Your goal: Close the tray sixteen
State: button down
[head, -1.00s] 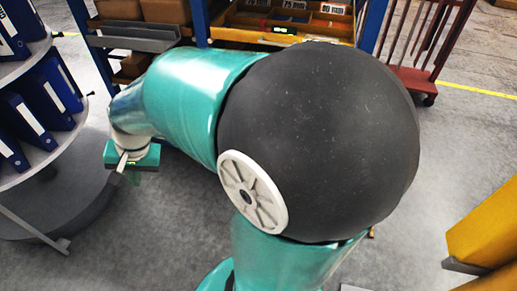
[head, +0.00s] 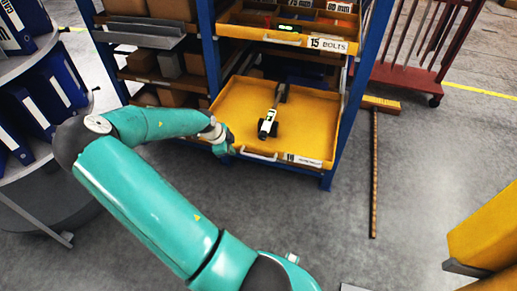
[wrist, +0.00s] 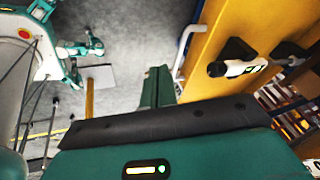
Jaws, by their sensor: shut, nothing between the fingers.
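The tray (head: 302,125) is a yellow drawer at the lower level of the blue rack, pulled out. Its front has a pale handle (head: 258,156) and a white label (head: 303,160) too small to read for certain. A black and white tool (head: 268,122) lies in it. My gripper (head: 229,150) is shut and empty at the tray's front left corner, left of the handle; I cannot tell whether it touches. In the wrist view my shut fingers (wrist: 158,86) are left of the tray's front (wrist: 203,45) and handle (wrist: 185,50).
A yellow tray marked 15 BOLTS (head: 327,44) is above. Blue rack posts (head: 357,80) flank the trays. A shelf with blue binders (head: 52,95) stands left. A red cart (head: 405,78) and a broom (head: 374,170) are right. Grey floor in front is clear.

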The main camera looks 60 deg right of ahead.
jog(key=s+d+m+g+h, duration=0.1)
jog(key=s+d+m+h, duration=0.15)
jog(key=d, duration=0.45)
send_near(264, 151)
jog(key=x, duration=0.5)
jog(key=shift+d+r, duration=0.1)
